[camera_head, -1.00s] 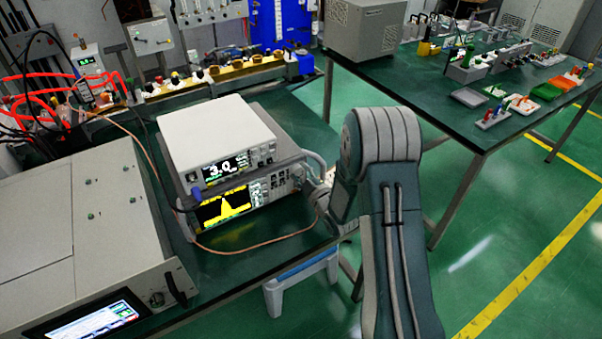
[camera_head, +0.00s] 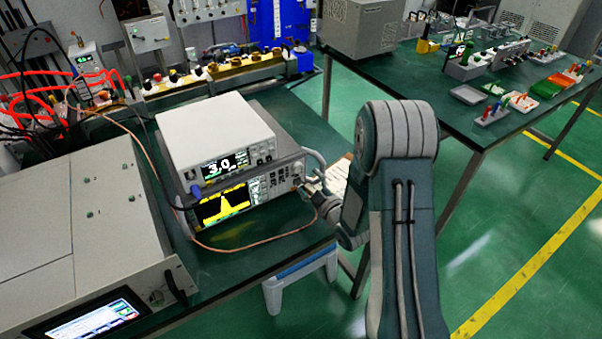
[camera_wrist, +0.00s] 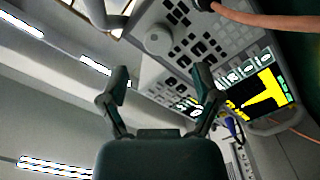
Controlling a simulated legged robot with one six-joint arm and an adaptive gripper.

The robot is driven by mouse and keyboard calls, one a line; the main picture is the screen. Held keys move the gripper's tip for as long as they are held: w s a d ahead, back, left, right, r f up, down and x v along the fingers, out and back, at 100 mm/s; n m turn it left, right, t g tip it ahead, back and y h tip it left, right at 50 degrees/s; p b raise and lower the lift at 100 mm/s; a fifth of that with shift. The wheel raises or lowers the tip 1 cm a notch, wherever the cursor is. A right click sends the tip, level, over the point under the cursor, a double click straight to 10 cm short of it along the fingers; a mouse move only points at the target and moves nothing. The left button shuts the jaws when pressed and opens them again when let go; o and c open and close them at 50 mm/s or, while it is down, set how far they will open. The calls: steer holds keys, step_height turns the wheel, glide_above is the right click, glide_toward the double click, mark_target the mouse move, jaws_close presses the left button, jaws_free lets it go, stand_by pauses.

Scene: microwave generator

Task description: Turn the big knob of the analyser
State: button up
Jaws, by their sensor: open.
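The analyser (camera_head: 250,190) is the lower unit of a two-high stack on the green bench, its screen showing a yellow peak. In the wrist view its button panel (camera_wrist: 210,35) and screen (camera_wrist: 262,98) appear tilted. The big round grey knob (camera_wrist: 158,40) sits on that panel, beyond my fingertips and roughly between them. My gripper (camera_wrist: 160,78) is open and empty, with a finger on each side and a visible gap to the knob. In the head view my gripper is at the analyser's right end, small and partly hidden by my arm.
A white instrument (camera_head: 215,130) with a 3.0 display rests on the analyser. A copper-coloured cable (camera_head: 255,243) loops in front of it. A large grey cabinet unit (camera_head: 85,235) stands to the left. Another green table (camera_head: 400,95) is at the back right.

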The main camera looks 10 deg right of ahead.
steer(key=v, duration=0.6)
steer(key=shift+s, duration=0.3)
step_height(320, 180, up, 13)
steer(key=s+d+m+g+h, duration=0.2)
steer(key=m+g+h, duration=0.3)
steer(key=m+h, duration=0.1)
steer(key=s+a+r+m+g, duration=0.2)
steer(key=s+r+m+g, duration=0.1)
steer(key=s, duration=0.8)
steer(key=s+a+r+m+g, duration=0.3)
steer(key=s+r, duration=0.2)
steer(key=s, duration=0.6)
steer(key=shift+s+a+g, duration=0.25)
steer(key=shift+s+g, duration=0.05)
steer(key=shift+s, duration=0.05)
